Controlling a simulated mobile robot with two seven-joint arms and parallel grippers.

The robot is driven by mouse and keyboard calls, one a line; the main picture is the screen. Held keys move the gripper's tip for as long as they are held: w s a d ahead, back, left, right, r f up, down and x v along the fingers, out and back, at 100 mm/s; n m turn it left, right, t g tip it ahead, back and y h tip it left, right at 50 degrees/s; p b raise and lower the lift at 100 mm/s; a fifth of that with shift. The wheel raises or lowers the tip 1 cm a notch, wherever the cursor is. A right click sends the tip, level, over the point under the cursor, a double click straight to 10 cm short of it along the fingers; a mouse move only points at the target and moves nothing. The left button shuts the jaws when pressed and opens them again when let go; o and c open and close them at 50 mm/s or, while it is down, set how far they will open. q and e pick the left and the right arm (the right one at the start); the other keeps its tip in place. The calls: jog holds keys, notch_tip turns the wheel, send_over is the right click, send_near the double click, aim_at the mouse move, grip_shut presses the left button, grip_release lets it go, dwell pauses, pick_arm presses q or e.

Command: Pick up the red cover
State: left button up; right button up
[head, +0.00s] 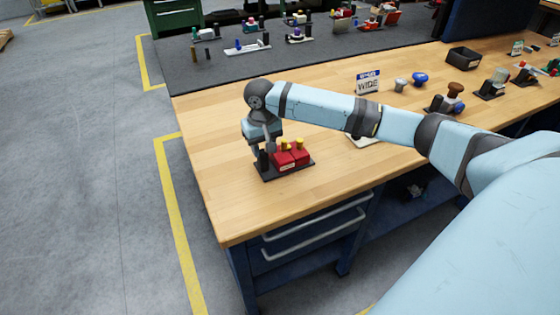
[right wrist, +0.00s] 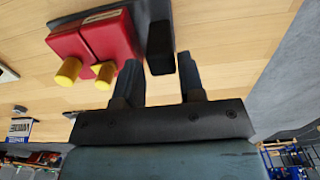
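A red cover (head: 290,158), formed as two red blocks side by side with yellow knobs, sits on a black base (head: 272,175) near the left end of the wooden bench. In the right wrist view the red cover (right wrist: 98,40) is at the upper left, its yellow knobs pointing down in the picture. My right gripper (right wrist: 160,82) is open, its two fingers apart. A black block (right wrist: 160,48) on the base lies in line with the gap between them; I cannot tell whether they touch it. In the head view my right gripper (head: 262,148) points down beside the cover. My left gripper is out of view.
The wooden bench (head: 225,195) is clear around the base's front and left. A "WIDE" sign (head: 368,82), a blue knob (head: 419,79), a brown-topped part (head: 455,92) and a black bin (head: 463,57) stand farther right. A dark mat with several devices lies behind.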

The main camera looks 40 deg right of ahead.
aim_at(263, 161)
notch_tip(263, 161, down, 6)
jog(key=shift+r, duration=0.15)
jog(key=shift+c, duration=0.4)
jog(key=shift+r, duration=0.1)
grip_shut()
